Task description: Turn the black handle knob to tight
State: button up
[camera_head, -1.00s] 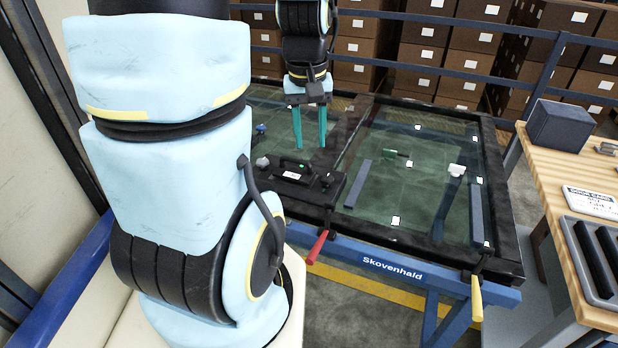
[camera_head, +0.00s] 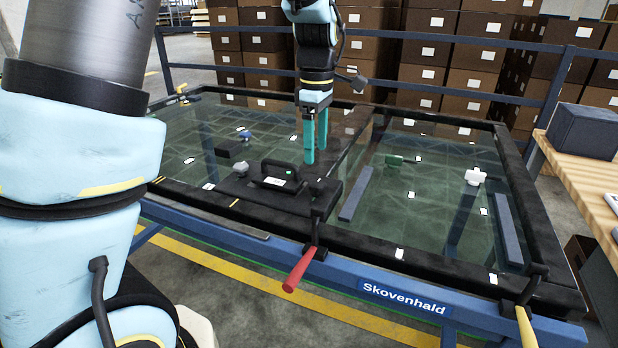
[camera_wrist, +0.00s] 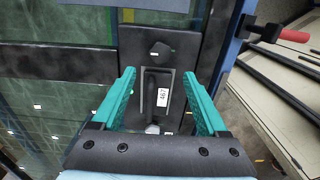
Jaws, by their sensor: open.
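In the wrist view the black knob (camera_wrist: 160,50) is at the top, the handle (camera_wrist: 149,92) is in the middle and the grey knob (camera_wrist: 152,129) is low. My gripper (camera_head: 315,155) is open and empty, fingers down, apart from the plate. Its teal fingers (camera_wrist: 159,74) flank the handle in the wrist view.
A red lever (camera_head: 300,270) and a yellow lever (camera_head: 525,328) stick out at the table's front edge. A wooden bench (camera_head: 590,180) stands at right.

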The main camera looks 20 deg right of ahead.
aim_at(316, 182)
notch_tip(316, 182, down, 8)
dwell(0.5)
grip_shut()
dwell(0.4)
